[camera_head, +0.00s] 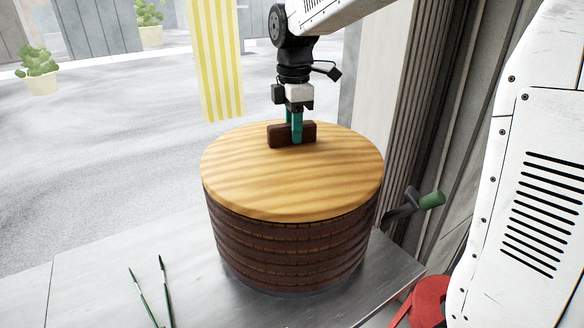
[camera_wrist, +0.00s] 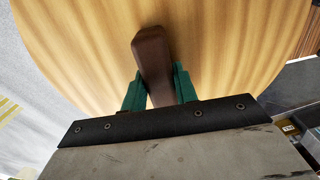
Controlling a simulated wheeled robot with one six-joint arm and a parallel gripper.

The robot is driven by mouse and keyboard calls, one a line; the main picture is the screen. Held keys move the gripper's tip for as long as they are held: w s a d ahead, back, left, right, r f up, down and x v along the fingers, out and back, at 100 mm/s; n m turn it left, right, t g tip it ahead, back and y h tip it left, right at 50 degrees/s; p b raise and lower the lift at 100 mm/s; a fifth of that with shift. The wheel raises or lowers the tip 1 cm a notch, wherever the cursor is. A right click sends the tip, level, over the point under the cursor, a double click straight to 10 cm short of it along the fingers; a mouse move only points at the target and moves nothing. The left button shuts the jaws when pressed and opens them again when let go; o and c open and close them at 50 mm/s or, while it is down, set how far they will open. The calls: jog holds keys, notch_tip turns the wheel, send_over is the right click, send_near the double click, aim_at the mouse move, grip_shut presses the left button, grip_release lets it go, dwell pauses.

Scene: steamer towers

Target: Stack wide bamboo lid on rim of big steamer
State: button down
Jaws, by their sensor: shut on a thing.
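The wide bamboo lid (camera_head: 290,185) is a round, light wooden disc with a dark brown bar handle (camera_head: 276,135). It lies about level on top of the big steamer (camera_head: 290,247), a dark brown drum of slatted bands. The lid's edge lines up closely with the steamer's rim, and a thin dark line runs between them; I cannot tell whether they touch all round. My gripper (camera_head: 295,137) points down with its green fingers shut on the handle. In the wrist view the lid (camera_wrist: 90,45) fills most of the picture, and the handle (camera_wrist: 152,60) sits between the fingers (camera_wrist: 158,88).
The steamer stands on a grey metal counter (camera_head: 90,270). Green tongs (camera_head: 150,292) lie at the front left. A green-handled tool (camera_head: 420,202) is right of the steamer, and a red item (camera_head: 428,300) lies at the lower right. A yellow striped cloth (camera_head: 217,60) hangs behind.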

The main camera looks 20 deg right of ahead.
jog(key=shift+f, duration=0.25)
jog(key=c, duration=1)
grip_release()
jog(key=shift+r, duration=3.85)
